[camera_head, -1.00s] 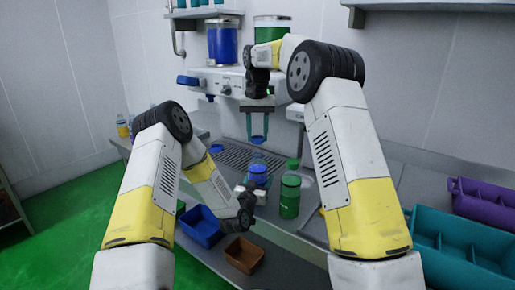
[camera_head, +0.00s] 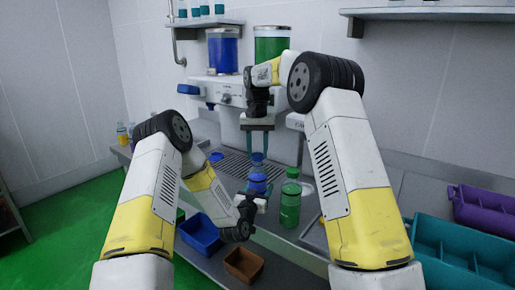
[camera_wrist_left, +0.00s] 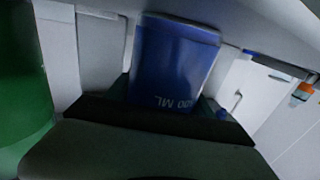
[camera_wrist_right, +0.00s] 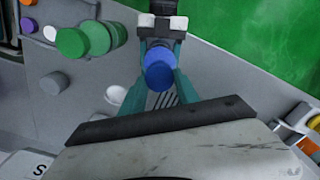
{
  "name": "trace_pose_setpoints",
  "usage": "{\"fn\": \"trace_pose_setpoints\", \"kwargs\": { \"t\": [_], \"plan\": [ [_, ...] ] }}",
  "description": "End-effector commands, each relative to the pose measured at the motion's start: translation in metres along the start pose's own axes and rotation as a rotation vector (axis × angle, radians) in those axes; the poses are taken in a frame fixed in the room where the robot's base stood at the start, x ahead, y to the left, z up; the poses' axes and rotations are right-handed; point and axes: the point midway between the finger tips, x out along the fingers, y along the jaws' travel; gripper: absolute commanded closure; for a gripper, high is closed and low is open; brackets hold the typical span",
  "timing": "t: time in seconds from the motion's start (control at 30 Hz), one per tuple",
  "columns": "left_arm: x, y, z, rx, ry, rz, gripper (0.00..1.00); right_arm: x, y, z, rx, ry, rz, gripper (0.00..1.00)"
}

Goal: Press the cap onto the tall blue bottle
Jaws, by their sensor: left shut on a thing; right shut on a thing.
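The tall blue bottle (camera_head: 257,183) stands upright near the front of the counter in the head view. My left gripper (camera_head: 255,197) is shut on its body. In the left wrist view the bottle (camera_wrist_left: 175,62) fills the middle, with white "500 ML" lettering. My right gripper (camera_head: 257,152), pointing down, is shut on the blue cap (camera_head: 257,159) just above the bottle. In the right wrist view the round cap (camera_wrist_right: 160,72) sits between teal fingers and hides the bottle mouth. I cannot tell whether cap and bottle touch.
A green bottle (camera_head: 290,203) with a green cap stands close to the right. A blue bin (camera_head: 201,233) and a brown bin (camera_head: 244,264) are in front. The dispenser (camera_head: 226,90) with blue and green tanks is behind. Teal (camera_head: 430,225) and purple crates are at right.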

Motion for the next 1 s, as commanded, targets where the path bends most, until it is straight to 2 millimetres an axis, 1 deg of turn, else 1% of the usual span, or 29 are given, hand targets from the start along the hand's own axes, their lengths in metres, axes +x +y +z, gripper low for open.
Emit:
{"fn": "trace_pose_setpoints", "kwargs": {
  "t": [0.1, 0.63, 1.0],
  "plan": [
    [0.0001, -0.0002, -0.0002, 0.0, 0.0, 0.0, 1.0, 0.0032, 0.0003, 0.0003, 0.0, -0.001, 0.0, 1.0],
    [0.0001, -0.0002, -0.0002, 0.0, 0.001, 0.0, 1.0, 0.0038, 0.0001, 0.0002, 0.0, -0.001, 0.0, 1.0],
    [0.0001, -0.0002, -0.0002, 0.0, 0.001, 0.0, 1.0, 0.0111, 0.0001, -0.0001, -0.001, 0.0, 0.0, 1.0]
  ]
}}
